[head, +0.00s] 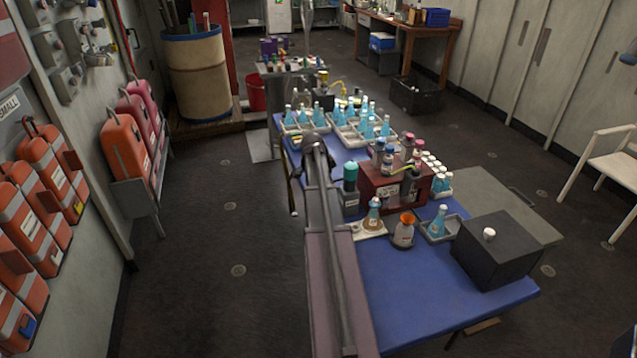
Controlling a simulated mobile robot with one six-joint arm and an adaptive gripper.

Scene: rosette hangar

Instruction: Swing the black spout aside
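I cannot make out a black spout for certain. A dark red dispenser box (382,193) stands on the blue table (430,290), with several capped bottles (387,160) and a yellow tube on top. A teal-capped grey bottle (350,188) is at its left. My arm reaches from the bottom centre over the table's left side and hides part of it. A dark part at my arm's far end hangs by the table's left edge; my gripper is largely hidden there, and its fingers cannot be made out.
An amber flask (373,216), an orange-topped jar (404,231) and a blue flask (439,222) stand in front of the box. A black box (497,249) is at right. Racks of blue flasks (369,125) fill the back. The floor at left is clear.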

